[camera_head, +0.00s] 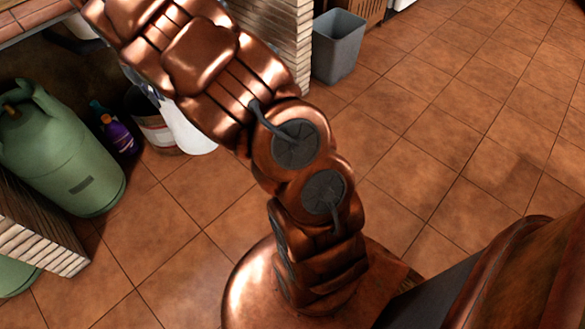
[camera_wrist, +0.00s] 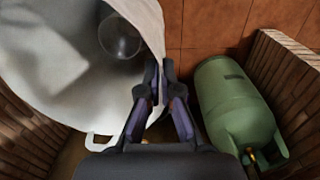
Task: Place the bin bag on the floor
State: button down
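The bin bag (camera_wrist: 60,75) is a large white open bag that fills the left of the wrist view, with a loop handle at its lower edge. A round clear object (camera_wrist: 120,38) shows inside it. My gripper (camera_wrist: 163,78) is at the bag's right edge, its fingers close together with white material between them; it looks shut on that edge. In the head view a white part of the bag (camera_head: 190,132) shows beside my arm, and my gripper is hidden behind the arm. Tiled floor (camera_head: 170,235) lies below.
A green gas cylinder (camera_head: 65,150) stands at the left; it also shows in the wrist view (camera_wrist: 232,100). A purple bottle (camera_head: 118,135) and a paint bucket (camera_head: 152,125) are near it. A grey bin (camera_head: 338,45) stands by a brick wall. Floor at the right is clear.

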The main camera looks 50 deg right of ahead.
aim_at(204, 132)
jog(key=shift+m, duration=0.3)
jog(key=s+d+f, duration=0.1)
jog(key=d+f, duration=0.1)
jog(key=f, duration=0.4)
jog(key=s+d+f+b, duration=0.1)
jog(key=d+f, duration=0.2)
jog(key=f, duration=0.3)
jog(key=s+d+f+b, duration=0.1)
jog(key=d+f, duration=0.1)
jog(key=f, duration=0.4)
jog(key=shift+d, duration=0.2)
jog(key=s+d+f+b, duration=0.1)
jog(key=s+d+f, duration=0.2)
jog(key=s+f, duration=0.4)
jog(key=s+d+f+b, duration=0.15)
jog(key=s+f, duration=0.25)
jog(key=f, duration=0.6)
jog(key=w+d+f+b, duration=0.1)
jog(key=d+f+b, duration=0.1)
jog(key=d, duration=0.6)
jog(key=w+d+f+b, duration=0.1)
jog(key=d+f+b, duration=0.1)
jog(key=d+b, duration=0.3)
jog(key=d, duration=0.3)
jog(key=shift+w+f+h, duration=0.3)
jog(key=shift+w+h, duration=0.1)
jog(key=c, duration=1.3)
grip_release()
jog(key=shift+f, duration=0.1)
